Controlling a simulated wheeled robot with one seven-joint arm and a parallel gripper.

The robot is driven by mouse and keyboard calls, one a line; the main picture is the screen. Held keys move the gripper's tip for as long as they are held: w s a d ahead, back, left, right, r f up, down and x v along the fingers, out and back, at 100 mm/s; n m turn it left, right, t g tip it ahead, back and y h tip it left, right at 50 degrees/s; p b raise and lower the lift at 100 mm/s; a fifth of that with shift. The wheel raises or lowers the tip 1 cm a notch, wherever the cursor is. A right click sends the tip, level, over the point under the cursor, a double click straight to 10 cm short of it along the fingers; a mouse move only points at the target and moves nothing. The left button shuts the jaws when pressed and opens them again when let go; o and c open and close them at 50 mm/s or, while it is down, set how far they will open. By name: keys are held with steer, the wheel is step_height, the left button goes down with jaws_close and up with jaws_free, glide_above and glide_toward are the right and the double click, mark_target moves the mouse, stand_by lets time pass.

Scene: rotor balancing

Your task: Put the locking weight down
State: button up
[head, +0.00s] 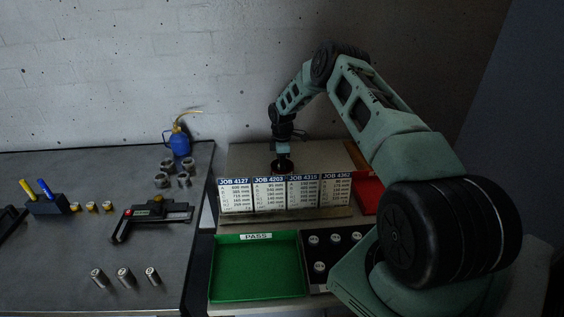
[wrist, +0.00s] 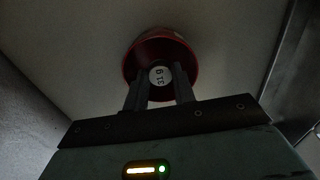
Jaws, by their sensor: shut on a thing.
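My gripper (head: 283,161) is at the back of the right-hand bench, behind the row of job cards. In the wrist view my gripper (wrist: 160,88) has its two fingers closed on a small round weight (wrist: 159,75) with a white top marked "31 g". The weight is inside or just above a round red cup (wrist: 131,64). I cannot tell whether it touches the cup's bottom. In the head view the weight is too small and dark to make out.
Job cards (head: 286,193) stand in front of my gripper. A green PASS tray (head: 257,292) looks empty. A dark tray (head: 333,246) holds several round weights, and a red tray (head: 368,190) is partly hidden by my arm. A dark bench (head: 70,270) with tools is at left.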

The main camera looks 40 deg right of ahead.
steer(key=o, duration=1)
steer(key=shift+o, duration=0.2)
step_height(320, 180, up, 7)
steer(key=p, duration=0.3)
steer(key=shift+r, duration=0.1)
steer(key=shift+a, duration=0.1)
